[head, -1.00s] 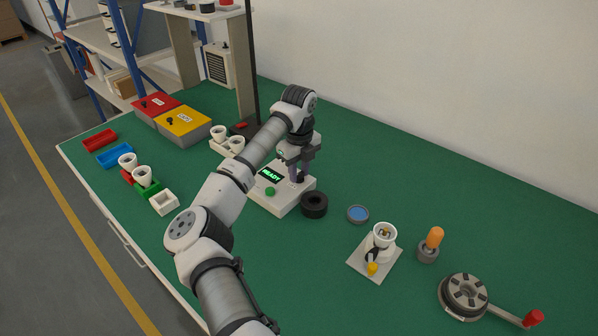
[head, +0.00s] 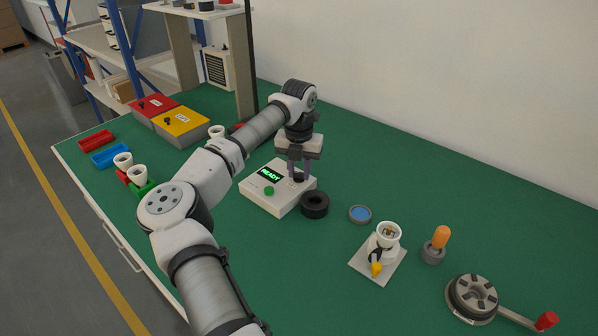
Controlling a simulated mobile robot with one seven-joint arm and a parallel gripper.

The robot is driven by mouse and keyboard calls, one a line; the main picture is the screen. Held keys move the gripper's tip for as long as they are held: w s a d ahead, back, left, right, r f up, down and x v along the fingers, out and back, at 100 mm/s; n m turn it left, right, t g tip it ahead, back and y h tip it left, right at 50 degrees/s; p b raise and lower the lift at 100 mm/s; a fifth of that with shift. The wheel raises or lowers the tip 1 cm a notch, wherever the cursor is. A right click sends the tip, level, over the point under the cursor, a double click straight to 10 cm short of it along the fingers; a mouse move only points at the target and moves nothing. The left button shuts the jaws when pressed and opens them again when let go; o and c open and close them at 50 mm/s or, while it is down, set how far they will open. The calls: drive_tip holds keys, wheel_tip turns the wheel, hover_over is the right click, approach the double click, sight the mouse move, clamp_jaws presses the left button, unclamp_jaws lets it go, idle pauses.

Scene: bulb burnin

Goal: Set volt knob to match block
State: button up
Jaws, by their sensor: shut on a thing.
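The control box (head: 258,196) is off-white, with a lit green READY display (head: 269,174) and a green button (head: 269,191) on its top. My gripper (head: 298,174) points straight down over the box's right rear part. Its fingers are shut on a dark knob (head: 298,178), which I take to be the volt knob. The fingers hide most of the knob, so its pointer and any marks cannot be read. I cannot tell which thing is the block that shows the setting.
A black ring (head: 315,204) stands close to the box's right side. Further right are a blue-topped disc (head: 360,214), a white socket stand (head: 378,262), an orange-handled tool (head: 437,243) and a crank wheel (head: 475,297). Red and yellow boxes (head: 182,125) stand at back left.

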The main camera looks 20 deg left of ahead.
sight(299, 173)
drive_tip(key=m, duration=0.5)
drive_tip(key=shift+m+b, duration=0.3)
drive_tip(key=shift+b, duration=0.05)
drive_tip(key=m, duration=0.5)
drive_tip(key=shift+m, duration=0.4)
drive_tip(key=o, duration=1)
wheel_tip(299, 173, up, 14)
drive_tip(key=b, duration=0.1)
drive_tip(key=shift+b, duration=0.35)
drive_tip(key=shift+f, duration=0.15)
